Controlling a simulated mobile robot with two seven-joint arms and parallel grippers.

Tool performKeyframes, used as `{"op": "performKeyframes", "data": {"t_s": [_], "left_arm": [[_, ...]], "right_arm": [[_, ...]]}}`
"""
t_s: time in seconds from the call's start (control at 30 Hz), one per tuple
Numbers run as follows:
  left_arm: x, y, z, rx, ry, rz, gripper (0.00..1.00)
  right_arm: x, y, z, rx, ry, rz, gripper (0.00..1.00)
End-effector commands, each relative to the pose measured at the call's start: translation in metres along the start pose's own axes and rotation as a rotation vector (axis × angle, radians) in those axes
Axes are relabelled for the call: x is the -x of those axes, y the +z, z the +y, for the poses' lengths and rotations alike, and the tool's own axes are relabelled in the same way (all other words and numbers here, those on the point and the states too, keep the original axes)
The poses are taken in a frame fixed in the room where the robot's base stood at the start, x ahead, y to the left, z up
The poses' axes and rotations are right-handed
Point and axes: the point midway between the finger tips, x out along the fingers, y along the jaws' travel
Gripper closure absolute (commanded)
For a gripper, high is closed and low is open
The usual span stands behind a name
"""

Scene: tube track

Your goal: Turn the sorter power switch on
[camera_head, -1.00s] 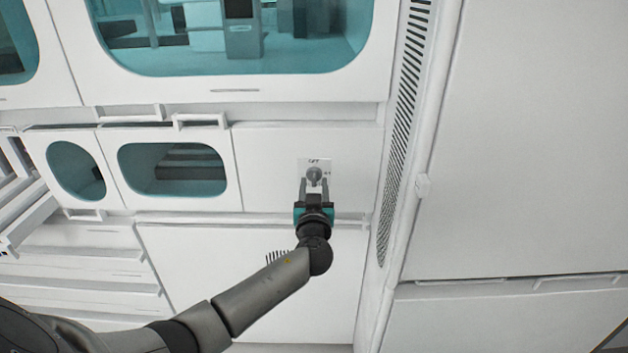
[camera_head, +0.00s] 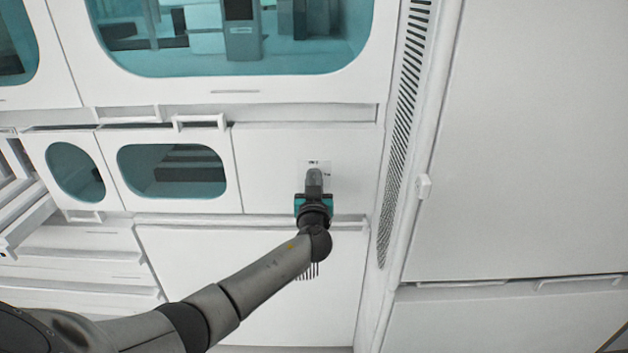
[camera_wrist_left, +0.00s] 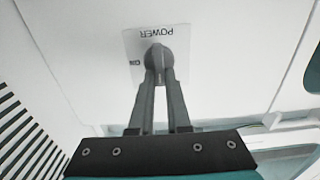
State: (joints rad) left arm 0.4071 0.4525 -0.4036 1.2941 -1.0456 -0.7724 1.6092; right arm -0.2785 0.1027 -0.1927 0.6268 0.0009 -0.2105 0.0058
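The power switch is a round grey knob (camera_wrist_left: 158,56) on a white plate (camera_wrist_left: 137,52) marked POWER and ON in the left wrist view. In the head view the plate (camera_head: 322,165) is on a white wall panel, and my gripper mostly covers the knob. My left gripper (camera_head: 314,174) reaches up to it from below. Its two fingers (camera_wrist_left: 159,78) converge on the knob and look shut on it. Which marking the knob points at cannot be told. My right gripper is not in view.
A ledge (camera_head: 270,220) runs along the wall below the switch. A slotted vent strip (camera_head: 397,130) and a pipe stand to the right. Doors with teal windows (camera_head: 172,170) and handles are to the left. The panel around the switch is clear.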

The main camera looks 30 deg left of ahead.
Motion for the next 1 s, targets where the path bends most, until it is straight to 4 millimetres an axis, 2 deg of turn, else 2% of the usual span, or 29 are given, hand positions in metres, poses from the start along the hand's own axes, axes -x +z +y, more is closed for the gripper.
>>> {"op": "performKeyframes", "data": {"t_s": [0.1,0.67,1.0], "left_arm": [[0.0,0.0,0.0,0.0,0.0,0.0,1.0],[0.0,0.001,0.0,-0.017,0.0,0.0,1.0],[0.001,0.002,0.002,-0.192,-0.001,0.0,1.0]], "right_arm": [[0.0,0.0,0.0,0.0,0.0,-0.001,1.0],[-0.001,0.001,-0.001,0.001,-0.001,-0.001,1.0],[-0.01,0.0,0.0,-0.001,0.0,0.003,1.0]]}}
